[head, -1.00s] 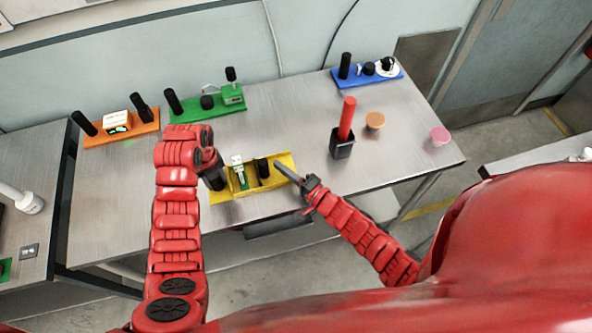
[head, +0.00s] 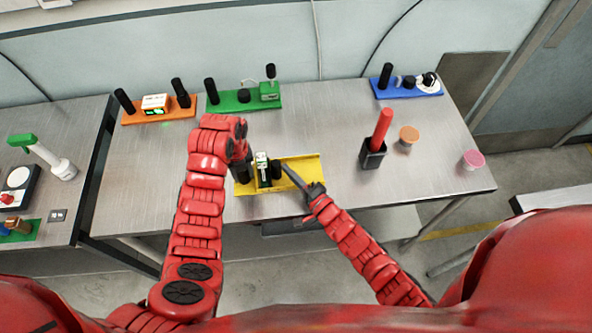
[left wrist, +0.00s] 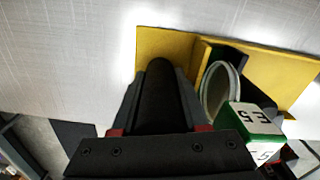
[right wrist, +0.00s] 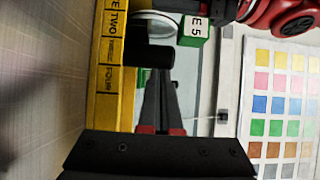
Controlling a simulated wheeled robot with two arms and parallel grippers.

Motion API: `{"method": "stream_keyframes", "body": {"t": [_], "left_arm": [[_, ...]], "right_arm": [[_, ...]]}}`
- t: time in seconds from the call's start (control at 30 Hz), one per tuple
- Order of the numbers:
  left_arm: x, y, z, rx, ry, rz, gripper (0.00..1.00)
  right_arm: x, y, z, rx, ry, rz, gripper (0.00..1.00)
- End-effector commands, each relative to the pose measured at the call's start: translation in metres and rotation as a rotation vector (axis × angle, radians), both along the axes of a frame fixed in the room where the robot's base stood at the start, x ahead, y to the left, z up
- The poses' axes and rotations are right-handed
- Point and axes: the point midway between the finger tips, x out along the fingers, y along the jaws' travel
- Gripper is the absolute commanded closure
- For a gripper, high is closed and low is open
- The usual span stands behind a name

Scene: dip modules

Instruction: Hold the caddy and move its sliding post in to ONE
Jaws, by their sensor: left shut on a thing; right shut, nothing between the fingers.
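The yellow caddy (head: 305,168) lies on the table's front part. My left gripper (head: 242,162) is shut on the black upright handle (left wrist: 160,92) at its left end. A green-and-white module (head: 263,168) marked E5, with a round grey-rimmed part (left wrist: 220,92), stands on the caddy beside the handle. The black sliding post (head: 277,170) stands close to the module's right side.
Orange (head: 133,117), green (head: 224,104) and blue (head: 416,91) caddies line the back. Bare table lies between.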

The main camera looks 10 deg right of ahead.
Motion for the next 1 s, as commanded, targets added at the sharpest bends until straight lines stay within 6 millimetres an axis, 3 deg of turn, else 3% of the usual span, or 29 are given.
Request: {"method": "stream_keyframes", "body": {"t": [0.27,0.47,0.8,1.0], "left_arm": [[0.0,-0.001,0.001,-0.001,0.0,-0.001,1.0],[0.0,-0.001,0.001,-0.001,-0.001,-0.001,1.0],[0.0,0.0,0.0,-0.001,-0.001,0.0,1.0],[0.0,0.0,0.001,-0.001,-0.001,0.0,1.0]], "right_arm": [[-0.001,-0.004,0.0,0.0,0.0,0.0,1.0],[-0.008,-0.035,-0.002,-0.004,0.003,0.0,1.0],[-0.071,-0.08,-0.002,-0.001,0.005,-0.001,1.0],[-0.089,-0.092,0.0,0.0,0.0,0.0,1.0]]}}
